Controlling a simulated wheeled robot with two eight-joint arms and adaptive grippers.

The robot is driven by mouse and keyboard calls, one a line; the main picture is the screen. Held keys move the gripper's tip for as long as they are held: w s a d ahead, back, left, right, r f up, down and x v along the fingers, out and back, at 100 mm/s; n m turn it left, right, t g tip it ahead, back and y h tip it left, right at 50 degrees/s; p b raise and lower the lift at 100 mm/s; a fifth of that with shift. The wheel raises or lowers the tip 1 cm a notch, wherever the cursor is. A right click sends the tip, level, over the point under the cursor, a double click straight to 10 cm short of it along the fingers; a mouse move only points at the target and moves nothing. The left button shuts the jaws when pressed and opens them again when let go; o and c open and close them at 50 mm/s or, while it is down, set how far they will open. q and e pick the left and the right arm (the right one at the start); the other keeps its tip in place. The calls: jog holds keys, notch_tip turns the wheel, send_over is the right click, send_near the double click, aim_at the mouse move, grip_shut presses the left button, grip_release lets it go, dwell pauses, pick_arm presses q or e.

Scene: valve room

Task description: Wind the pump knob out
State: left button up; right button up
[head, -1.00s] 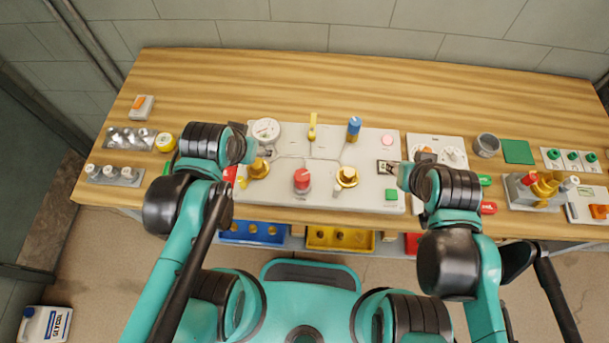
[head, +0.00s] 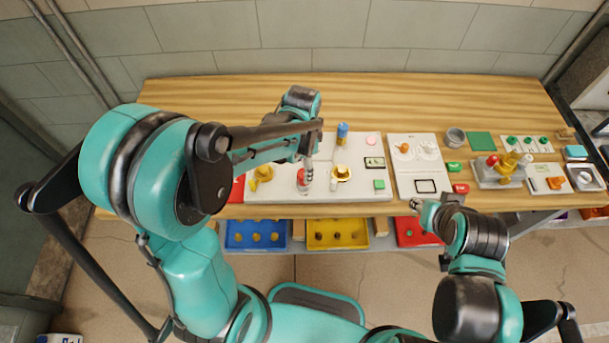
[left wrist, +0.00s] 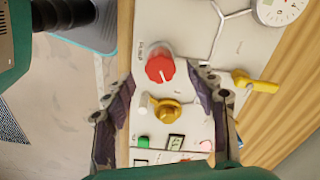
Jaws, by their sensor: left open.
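A round red knob (head: 304,176) with a white pointer line stands on the white panel (head: 262,193); it also shows in the left wrist view (left wrist: 160,68). A label beside it is too small to read surely. My left gripper (head: 308,160) points down over this knob. In the left wrist view its two dark fingers (left wrist: 162,77) are spread apart, with the knob between and beyond their tips; I see no contact. My right gripper (head: 416,203) hangs by the bench's front edge, away from the knob; its fingers are too small to judge.
Brass knobs (head: 342,172) (head: 264,172), a blue-topped valve (head: 342,133) and a green button (head: 379,185) stand close around on the panel. A yellow handle (left wrist: 255,83) lies beside the right finger. The wooden bench behind (head: 400,98) is clear. Coloured bins (head: 337,246) sit below.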

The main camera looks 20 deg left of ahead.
pick_arm(q)
notch_tip(320, 180, down, 4)
jog(key=shift+f+b, duration=0.25)
jog(key=shift+b, duration=0.2)
jog(key=c, duration=1.2)
jog(key=shift+o, duration=0.2)
jog(key=shift+n, duration=0.4)
jog(key=n+b, duration=0.1)
jog(key=n, duration=0.3)
jog(key=shift+s+n, duration=0.1)
jog(key=shift+n, duration=0.2)
jog(key=n+b, duration=0.1)
jog(key=n, duration=0.5)
jog(key=shift+d, duration=0.1)
jog(key=shift+n, duration=0.4)
